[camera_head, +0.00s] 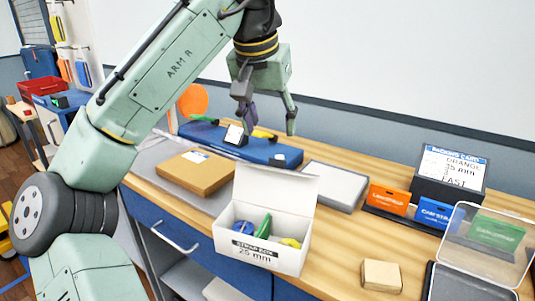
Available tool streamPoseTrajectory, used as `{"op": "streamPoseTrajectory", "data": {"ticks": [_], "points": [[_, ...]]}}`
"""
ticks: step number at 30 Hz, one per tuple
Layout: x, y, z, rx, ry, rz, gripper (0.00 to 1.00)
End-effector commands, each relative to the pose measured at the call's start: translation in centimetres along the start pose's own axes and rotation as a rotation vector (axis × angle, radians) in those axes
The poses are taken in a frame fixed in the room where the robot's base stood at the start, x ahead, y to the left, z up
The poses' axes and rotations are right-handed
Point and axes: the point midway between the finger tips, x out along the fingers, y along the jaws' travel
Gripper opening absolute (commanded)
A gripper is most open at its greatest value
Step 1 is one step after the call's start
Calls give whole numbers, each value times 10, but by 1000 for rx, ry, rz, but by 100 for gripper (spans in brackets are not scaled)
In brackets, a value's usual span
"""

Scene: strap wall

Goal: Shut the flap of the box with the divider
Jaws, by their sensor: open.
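A white box (262,258) with a printed label reading 25 mm stands near the front edge of the bench. Its white flap (277,187) is up and open at the back. Inside are a blue item (243,228), a green item (265,227) and a yellow item (290,242). I cannot clearly make out a divider among them. My gripper (267,116) is open, fingers pointing down, behind and above the box, over the blue tray. It is apart from the flap. A dark item shows by its left finger; I cannot tell if they touch.
A brown carton (195,173) lies left of the box, and a grey flat case (335,186) behind right. The long blue tray (205,134) is at the back. A clear-lidded case (487,245), coloured cards (389,199) and a small tan block (382,276) are at right.

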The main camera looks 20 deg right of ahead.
Motion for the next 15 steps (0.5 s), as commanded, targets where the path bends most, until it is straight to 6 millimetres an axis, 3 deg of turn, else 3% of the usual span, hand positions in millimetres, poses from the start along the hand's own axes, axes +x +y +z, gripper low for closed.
{"op": "streamPoseTrajectory", "data": {"ticks": [15], "points": [[86,0,-1,1,4,2,53]]}}
